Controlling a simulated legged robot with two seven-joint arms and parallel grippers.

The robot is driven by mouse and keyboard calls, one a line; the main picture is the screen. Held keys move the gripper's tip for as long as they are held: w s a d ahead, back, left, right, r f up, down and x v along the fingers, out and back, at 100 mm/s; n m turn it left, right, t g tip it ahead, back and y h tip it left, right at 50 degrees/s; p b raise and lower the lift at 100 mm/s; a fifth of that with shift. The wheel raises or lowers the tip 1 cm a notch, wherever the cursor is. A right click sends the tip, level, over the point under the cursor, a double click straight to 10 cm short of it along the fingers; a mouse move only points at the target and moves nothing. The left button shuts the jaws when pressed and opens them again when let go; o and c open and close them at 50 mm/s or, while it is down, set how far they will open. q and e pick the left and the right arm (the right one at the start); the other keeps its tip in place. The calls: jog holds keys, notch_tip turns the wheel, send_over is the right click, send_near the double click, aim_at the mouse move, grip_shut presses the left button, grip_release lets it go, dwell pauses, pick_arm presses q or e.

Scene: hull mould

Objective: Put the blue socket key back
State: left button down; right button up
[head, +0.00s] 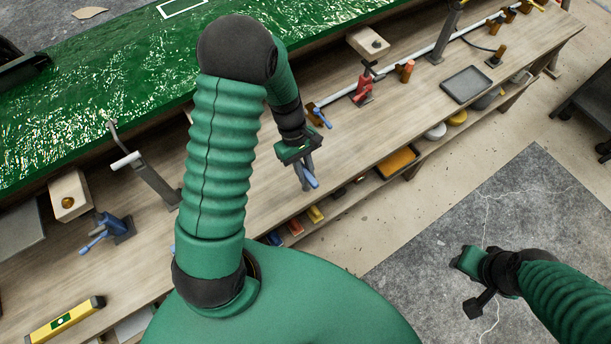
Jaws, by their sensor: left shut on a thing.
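My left gripper (304,174) is over the wooden bench near its front edge, pointing down. It is shut on a small blue thing (311,180), which I take to be the blue socket key; the jaws hide part of it. I cannot tell whether the key touches the bench. My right gripper (470,282) is off to the right, over the grey floor mat and away from the bench.
The green hull mould (90,100) lies behind.

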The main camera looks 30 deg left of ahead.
pick_arm(q)
jog(key=x, duration=0.3)
jog(key=shift+w+a+f, duration=0.15)
jog(key=shift+a+f, duration=0.05)
jog(key=shift+f, duration=0.05)
jog(key=shift+a, duration=0.2)
jog(key=c, duration=1.4)
grip_release()
jog(key=shift+a, duration=0.15)
jog(key=shift+o, duration=0.2)
jog(key=v, duration=1.1)
jog(key=shift+r, duration=0.2)
jog(key=s+d+m+y, duration=0.1)
jog(key=m, duration=0.1)
jog(key=d+r+m+t, duration=0.1)
jog(key=d+m, duration=0.1)
jog(key=s+d+r+m+y, duration=0.1)
jog(key=m, duration=0.1)
jog(key=shift+s+d+r+m+y, duration=0.1)
jog(key=shift+s+d+m+y, duration=0.1)
jog(key=shift+s+m+y, duration=0.1)
jog(key=shift+s+d+r+m+t+y, duration=0.25)
jog(key=shift+s+d+m+t, duration=0.4)
jog(key=shift+m, duration=0.5)
jog(key=shift+s+d+r+m+t+y, duration=0.2)
jog(key=shift+s+d+m+t, duration=0.4)
jog(key=shift+m, duration=0.6)
jog(key=shift+s+d+r+m+t+y, duration=0.15)
jog(key=shift+s+d+r+m+t, duration=0.3)
jog(key=shift+d+m, duration=0.55)
